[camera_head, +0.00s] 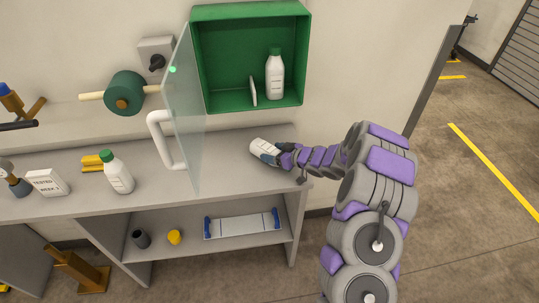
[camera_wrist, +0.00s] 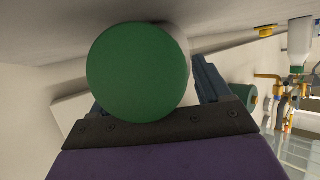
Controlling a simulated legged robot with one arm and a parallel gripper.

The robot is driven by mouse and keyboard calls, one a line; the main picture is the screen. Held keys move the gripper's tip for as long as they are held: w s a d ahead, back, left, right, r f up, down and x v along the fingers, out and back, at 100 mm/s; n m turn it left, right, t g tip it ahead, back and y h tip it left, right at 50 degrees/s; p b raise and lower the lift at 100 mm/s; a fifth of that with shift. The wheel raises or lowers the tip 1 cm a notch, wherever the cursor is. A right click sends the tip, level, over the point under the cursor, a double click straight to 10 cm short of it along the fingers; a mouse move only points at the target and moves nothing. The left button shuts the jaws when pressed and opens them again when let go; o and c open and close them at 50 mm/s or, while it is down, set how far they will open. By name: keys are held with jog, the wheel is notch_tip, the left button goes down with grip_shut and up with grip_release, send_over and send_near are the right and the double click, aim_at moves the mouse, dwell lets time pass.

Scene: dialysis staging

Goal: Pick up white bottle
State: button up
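A white bottle (camera_head: 264,146) with dark print lies on its side at the right end of the grey counter, at my gripper (camera_head: 270,154). In the wrist view its round green cap (camera_wrist: 138,72) faces the camera and hides most of the bottle's body. Dark blue fingers show on both sides of it, the left one mostly hidden. I cannot tell whether they press on it or whether it is clear of the counter. Another white bottle (camera_head: 117,173) with a green cap stands at the counter's left. A third white bottle (camera_head: 275,75) stands in the green wall cabinet.
The glass cabinet door (camera_head: 183,110) with a white handle (camera_head: 165,138) hangs open, left of my gripper. A shelf below holds a tray (camera_head: 242,226) and a yellow object (camera_head: 174,237).

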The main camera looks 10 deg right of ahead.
aim_at(275, 153)
jog(key=c, duration=1.2)
jog(key=shift+c, duration=0.2)
jog(key=shift+r+p, duration=0.3)
jog(key=shift+r, duration=0.3)
jog(key=r, duration=0.1)
jog(key=r+p, duration=0.1)
jog(key=shift+s+r, duration=0.3)
jog(key=shift+s, duration=0.1)
jog(key=s+r+p, duration=0.1)
jog(key=s, duration=1.4)
jog(key=shift+r+p, duration=0.15)
jog(key=shift+p, duration=0.2)
